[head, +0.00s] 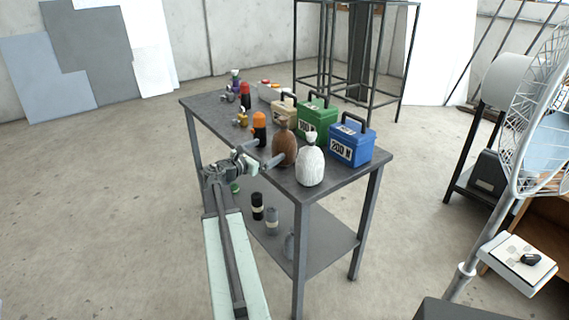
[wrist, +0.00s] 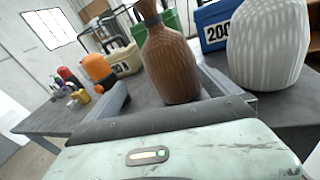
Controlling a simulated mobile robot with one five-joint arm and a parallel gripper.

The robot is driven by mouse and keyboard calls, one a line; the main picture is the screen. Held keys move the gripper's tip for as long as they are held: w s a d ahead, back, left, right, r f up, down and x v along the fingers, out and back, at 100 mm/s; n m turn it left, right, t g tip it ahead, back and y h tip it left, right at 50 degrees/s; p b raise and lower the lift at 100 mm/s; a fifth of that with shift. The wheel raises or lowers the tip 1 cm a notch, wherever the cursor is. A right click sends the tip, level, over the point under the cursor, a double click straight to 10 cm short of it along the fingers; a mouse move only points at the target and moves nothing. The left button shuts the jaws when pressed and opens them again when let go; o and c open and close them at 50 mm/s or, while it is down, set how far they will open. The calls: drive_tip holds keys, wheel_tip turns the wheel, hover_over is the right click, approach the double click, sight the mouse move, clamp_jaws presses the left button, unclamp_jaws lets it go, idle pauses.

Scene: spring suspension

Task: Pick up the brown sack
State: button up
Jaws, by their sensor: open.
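The brown sack (head: 284,146) stands upright on the grey table (head: 345,166), near its front edge. In the wrist view the brown sack (wrist: 170,65) is straight ahead, narrow at the neck and wide at the base. My gripper (head: 266,155) is open at the table's front edge, its fingers reaching toward the sack. In the wrist view one finger shows to each side of the sack's base. I cannot tell whether either finger touches it.
A white sack (head: 310,163) stands close at the right. Behind are a blue box (head: 351,143), a green box (head: 316,117) and a beige box (head: 284,110). An orange-topped bottle (head: 259,128) is at the left. A fan (head: 540,120) stands at the far right.

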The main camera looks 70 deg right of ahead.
sight(277, 146)
drive_tip(key=shift+n+g+h, duration=0.3)
drive_tip(key=shift+n+h, duration=0.2)
drive_tip(key=shift+n, duration=0.4)
drive_tip(key=s+d, duration=0.1)
drive_tip(key=s+d+r, duration=0.1)
drive_tip(key=s, duration=0.1)
drive_tip(key=shift+s+d+r, duration=0.15)
drive_tip(key=shift+d, duration=0.15)
drive_tip(key=x, duration=0.7)
drive_tip(key=shift+d+r, duration=0.15)
drive_tip(key=shift+d, duration=0.25)
drive_tip(key=shift+a, duration=0.1)
drive_tip(key=c, duration=2)
drive_tip(key=shift+r+p, duration=0.15)
drive_tip(key=shift+p, duration=0.2)
wheel_tip(277, 146, up, 10)
drive_tip(key=p, duration=1)
